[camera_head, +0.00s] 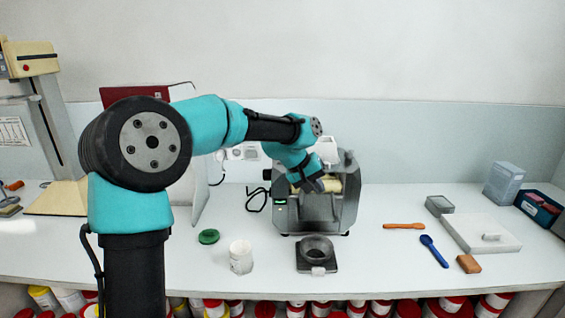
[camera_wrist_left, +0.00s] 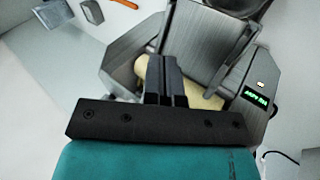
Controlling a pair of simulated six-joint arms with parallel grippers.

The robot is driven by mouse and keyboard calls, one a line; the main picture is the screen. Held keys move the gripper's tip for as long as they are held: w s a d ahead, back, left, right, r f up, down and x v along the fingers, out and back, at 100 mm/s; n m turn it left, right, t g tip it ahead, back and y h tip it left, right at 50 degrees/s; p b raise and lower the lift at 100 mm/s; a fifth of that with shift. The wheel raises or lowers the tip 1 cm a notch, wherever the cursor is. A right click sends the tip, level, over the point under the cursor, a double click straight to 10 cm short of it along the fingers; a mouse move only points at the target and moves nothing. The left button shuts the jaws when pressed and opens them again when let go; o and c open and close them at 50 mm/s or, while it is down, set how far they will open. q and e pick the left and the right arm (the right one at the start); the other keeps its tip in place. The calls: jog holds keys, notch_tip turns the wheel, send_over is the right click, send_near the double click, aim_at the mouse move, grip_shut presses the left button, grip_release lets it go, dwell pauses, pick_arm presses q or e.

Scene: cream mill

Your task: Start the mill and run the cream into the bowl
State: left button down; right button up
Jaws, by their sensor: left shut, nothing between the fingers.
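The mill (camera_head: 348,212), a grey metal machine with cream-coloured rollers, stands on the bench; its body also shows in the wrist view (camera_wrist_left: 125,68). A green-lit display (camera_wrist_left: 256,98) and a small pale button (camera_wrist_left: 261,84) sit on its side panel. A sloped metal plate (camera_wrist_left: 212,42) lies in front of the roller (camera_wrist_left: 207,97). A dark bowl (camera_head: 317,245) stands on a black base before the mill; its rim shows partly in the wrist view (camera_wrist_left: 240,8). My left gripper (camera_head: 319,187) is shut and empty, over the rollers; its fingers (camera_wrist_left: 165,70) hide part of them.
A white jar (camera_head: 240,257) and a green lid (camera_head: 209,237) are left of the bowl. An orange spatula (camera_head: 403,226), blue spoon (camera_head: 433,251), brown block (camera_head: 468,264) and white slab (camera_head: 478,233) lie to the right. A black cable (camera_head: 256,201) lies beside the mill.

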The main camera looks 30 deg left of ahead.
pick_arm(q)
jog(key=w+a+r, duration=0.1)
jog(key=a+r, duration=0.1)
jog(key=w+a+r+t, duration=0.1)
jog(key=w+a+r, duration=0.1)
jog(key=a+r, duration=0.1)
jog(key=w+a+r+t+y, duration=0.1)
jog(key=a+r, duration=0.1)
jog(key=a, duration=0.1)
jog(key=shift+w+a+r, duration=0.15)
jog(key=shift+w+r, duration=0.1)
jog(key=w+a+r+t+y, duration=0.1)
jog(key=w+a+r, duration=0.1)
jog(key=a+r, duration=0.4)
jog(key=a, duration=0.2)
jog(key=shift+w+a+r+n+t+y, duration=0.15)
jog(key=shift+a+r+n+t+y, duration=0.15)
jog(key=shift+a+t, duration=0.1)
jog(key=shift+f, duration=0.1)
jog(key=shift+f, duration=4.35)
jog(key=shift+f, duration=0.1)
jog(key=shift+f, duration=0.3)
